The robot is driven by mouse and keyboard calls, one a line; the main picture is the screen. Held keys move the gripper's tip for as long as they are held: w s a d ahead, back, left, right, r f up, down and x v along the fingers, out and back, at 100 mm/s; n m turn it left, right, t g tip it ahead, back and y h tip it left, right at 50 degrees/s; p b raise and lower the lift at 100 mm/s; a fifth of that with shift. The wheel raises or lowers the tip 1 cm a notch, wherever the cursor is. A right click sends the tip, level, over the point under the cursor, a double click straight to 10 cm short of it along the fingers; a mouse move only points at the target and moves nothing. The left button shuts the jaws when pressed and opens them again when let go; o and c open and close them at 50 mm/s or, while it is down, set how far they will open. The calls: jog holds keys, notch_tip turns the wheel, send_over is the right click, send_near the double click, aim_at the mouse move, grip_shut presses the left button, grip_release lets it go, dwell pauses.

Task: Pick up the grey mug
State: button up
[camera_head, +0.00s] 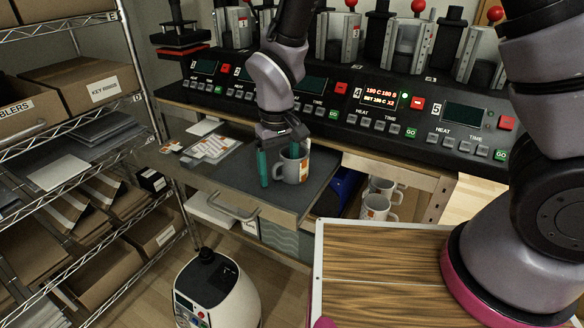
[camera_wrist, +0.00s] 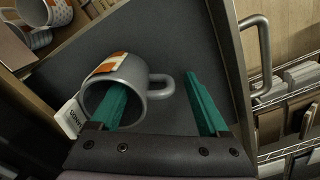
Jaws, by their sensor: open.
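The grey mug (camera_head: 291,172) with an orange and white patch stands upright on the dark pull-out shelf (camera_head: 245,180), near its right side. It also shows in the wrist view (camera_wrist: 127,70), with its mouth toward the camera and its handle (camera_wrist: 163,86) pointing right. My gripper (camera_head: 279,168) is open above and around part of the mug, pointing down. In the wrist view, one teal finger reaches into the mug's mouth and the other is outside, beyond the handle. The handle lies between the fingers, with a gap to the outer finger. Contact with the inner wall cannot be told.
The press bench with control panels (camera_head: 330,100) stands behind the shelf. Papers (camera_head: 210,148) lie at the shelf's left. Other mugs (camera_head: 378,205) sit in a compartment at right. A wire rack (camera_head: 110,100) with boxes is at left, a small white robot (camera_head: 215,290) in front.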

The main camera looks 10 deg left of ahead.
grip_shut()
